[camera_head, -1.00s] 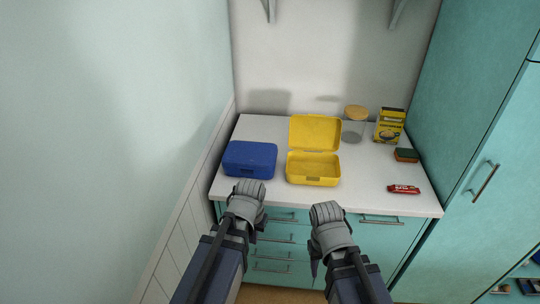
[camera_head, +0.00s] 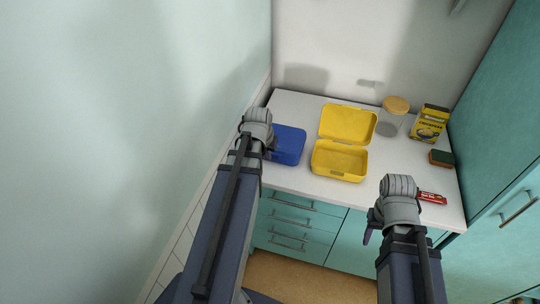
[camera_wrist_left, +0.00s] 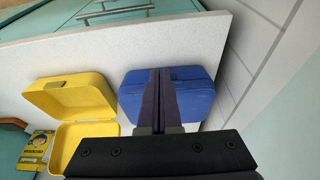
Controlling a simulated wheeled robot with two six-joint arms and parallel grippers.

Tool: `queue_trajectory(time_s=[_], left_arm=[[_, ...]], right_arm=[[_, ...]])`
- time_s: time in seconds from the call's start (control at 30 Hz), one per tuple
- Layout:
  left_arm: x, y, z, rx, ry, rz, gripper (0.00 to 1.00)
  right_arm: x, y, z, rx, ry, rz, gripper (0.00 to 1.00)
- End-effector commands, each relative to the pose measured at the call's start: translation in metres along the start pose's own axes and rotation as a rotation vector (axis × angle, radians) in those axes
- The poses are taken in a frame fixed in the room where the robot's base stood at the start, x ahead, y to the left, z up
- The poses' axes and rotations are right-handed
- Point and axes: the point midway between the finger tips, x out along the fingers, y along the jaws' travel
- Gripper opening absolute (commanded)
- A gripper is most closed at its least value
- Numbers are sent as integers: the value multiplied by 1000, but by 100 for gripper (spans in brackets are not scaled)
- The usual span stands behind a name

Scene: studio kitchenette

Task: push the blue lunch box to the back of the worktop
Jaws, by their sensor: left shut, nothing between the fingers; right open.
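The blue lunch box (camera_head: 290,146) lies closed on the worktop (camera_head: 292,183) at the left, beside the side wall. My left gripper (camera_head: 262,140) is at its left end in the head view and hides part of it. In the left wrist view, the shut, empty fingers (camera_wrist_left: 157,78) overlap the middle of the blue lunch box (camera_wrist_left: 196,100). I cannot tell whether they touch it. My right gripper (camera_head: 388,212) is open and empty by the worktop's front edge, below the red-wrapped bar.
An open yellow lunch box (camera_head: 340,160) stands close to the right of the blue one. A glass jar (camera_head: 391,122), a yellow packet (camera_head: 429,124), a sponge (camera_head: 441,158) and the red bar (camera_head: 432,198) are further right. Bare worktop lies behind the blue box.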

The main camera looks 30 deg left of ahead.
Motion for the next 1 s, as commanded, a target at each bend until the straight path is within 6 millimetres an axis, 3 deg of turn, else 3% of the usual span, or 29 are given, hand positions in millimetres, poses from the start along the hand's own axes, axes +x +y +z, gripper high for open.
queue_trajectory(time_s=[0.7,0.8,1.0], left_arm=[[101,0,1,0,-1,0,0],[100,0,-23,1,0,0,0],[104,0,-39,0,-1,-1,0]], right_arm=[[97,-9,-6,1,0,0,50],[88,-8,-5,1,0,0,50],[88,-8,-5,1,0,0,50]])
